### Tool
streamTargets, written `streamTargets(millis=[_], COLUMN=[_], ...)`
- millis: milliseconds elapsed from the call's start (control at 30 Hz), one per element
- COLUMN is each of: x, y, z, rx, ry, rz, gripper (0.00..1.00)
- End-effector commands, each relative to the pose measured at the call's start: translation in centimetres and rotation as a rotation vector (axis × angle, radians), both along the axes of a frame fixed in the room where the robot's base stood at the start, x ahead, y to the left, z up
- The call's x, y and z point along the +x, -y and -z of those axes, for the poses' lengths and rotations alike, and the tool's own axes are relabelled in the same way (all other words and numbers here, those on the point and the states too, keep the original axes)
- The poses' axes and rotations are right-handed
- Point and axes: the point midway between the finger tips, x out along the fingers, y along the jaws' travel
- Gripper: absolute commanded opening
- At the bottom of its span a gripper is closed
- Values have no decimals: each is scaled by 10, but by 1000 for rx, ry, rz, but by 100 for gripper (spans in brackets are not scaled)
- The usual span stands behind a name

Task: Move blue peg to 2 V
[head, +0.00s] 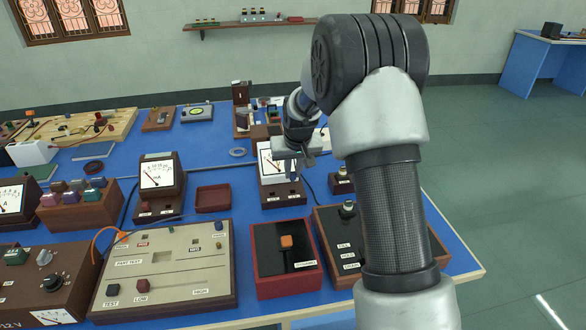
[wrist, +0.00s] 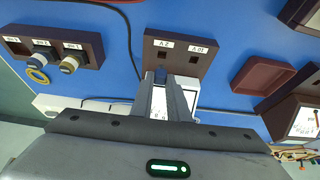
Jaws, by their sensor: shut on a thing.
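My gripper (wrist: 166,82) is shut on the blue peg (wrist: 160,74), whose dark blue end shows between the fingertips. In the wrist view the peg points toward the brown base (wrist: 178,68) of a white-faced meter, in line with the socket under the 2 V label (wrist: 165,43). I cannot tell whether its tip touches the socket. A second socket (wrist: 193,58) beside the 10 V label (wrist: 197,49) shows dark and open. In the head view my gripper (head: 292,155) is in front of the meter (head: 268,165) and hides part of its face.
A brown tray (head: 213,198) lies left of the meter, with another meter (head: 159,174) beyond it. A block with two capped terminals (wrist: 50,52) stands on the other side. A red-edged box with an orange knob (head: 286,243) stands in front. Cables run across the blue bench.

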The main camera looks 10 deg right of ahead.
Motion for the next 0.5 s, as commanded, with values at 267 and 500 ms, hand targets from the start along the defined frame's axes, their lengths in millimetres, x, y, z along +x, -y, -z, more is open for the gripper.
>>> streamTargets(millis=[267, 500], x=[0, 0], y=[0, 0], z=[19, 34], rx=[0, 0], ry=[-1, 0], rz=[0, 0], gripper=[0, 0])
